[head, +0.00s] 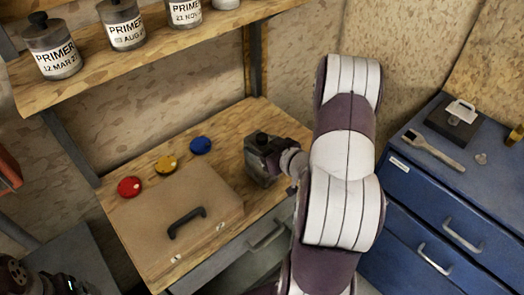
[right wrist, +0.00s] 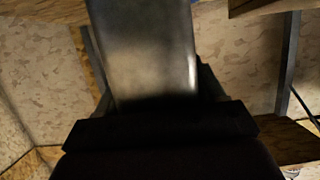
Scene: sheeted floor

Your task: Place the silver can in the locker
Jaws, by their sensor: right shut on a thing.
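A silver can (head: 258,160) with a dark cap is at the right part of the wooden bench top (head: 225,135). My right gripper (head: 272,160) is shut on it from the right, its fingers mostly hidden. In the right wrist view the can (right wrist: 145,50) fills the upper middle as a shiny grey body, above the dark gripper (right wrist: 155,120). I cannot tell whether the can touches the bench. No locker can be made out for certain. Dark parts of my left arm show at the lower left of the head view; its fingertips cannot be made out.
A shelf (head: 160,48) above the bench holds several primer cans (head: 52,50). Red (head: 129,187), yellow (head: 165,165) and blue (head: 200,145) round things lie by a wooden case (head: 180,225) with a black handle.

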